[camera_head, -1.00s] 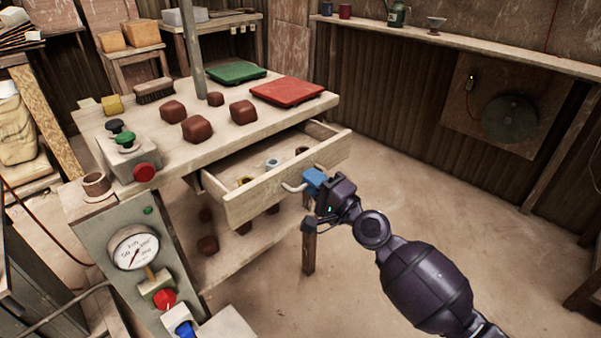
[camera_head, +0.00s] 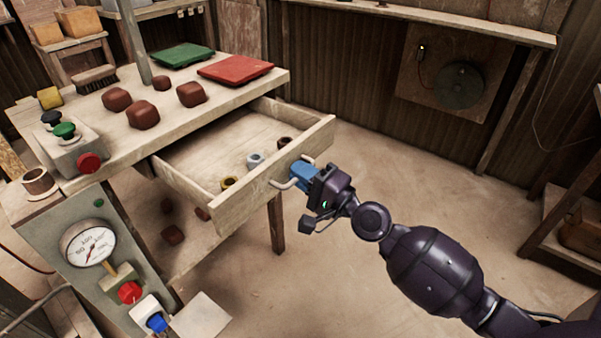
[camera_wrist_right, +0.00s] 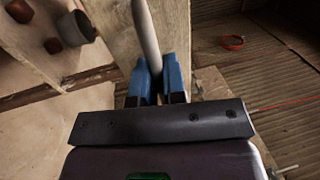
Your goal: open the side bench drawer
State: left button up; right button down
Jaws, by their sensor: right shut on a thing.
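The side bench drawer (camera_head: 195,185) is a pale wooden box under the bench top, pulled well out. In the right wrist view the blue fingers (camera_wrist_right: 160,82) stand on both sides of the handle (camera_wrist_right: 146,35). My left gripper is not in view.
A pressure gauge (camera_head: 88,245) is on the front panel. Open floor (camera_head: 350,190) lies right of the drawer.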

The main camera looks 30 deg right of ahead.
jog(key=c, duration=1.2)
grip_release()
pick_arm(q)
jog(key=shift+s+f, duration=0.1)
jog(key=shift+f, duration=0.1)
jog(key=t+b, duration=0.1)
jog(key=b, duration=0.1)
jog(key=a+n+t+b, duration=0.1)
jog(key=b, duration=0.2)
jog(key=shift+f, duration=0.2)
pick_arm(e)
jog(key=v, duration=1)
jog(key=shift+s+d+f, duration=0.1)
jog(key=shift+s+f, duration=0.05)
jog(key=shift+s, duration=0.2)
jog(key=shift+n, duration=0.3)
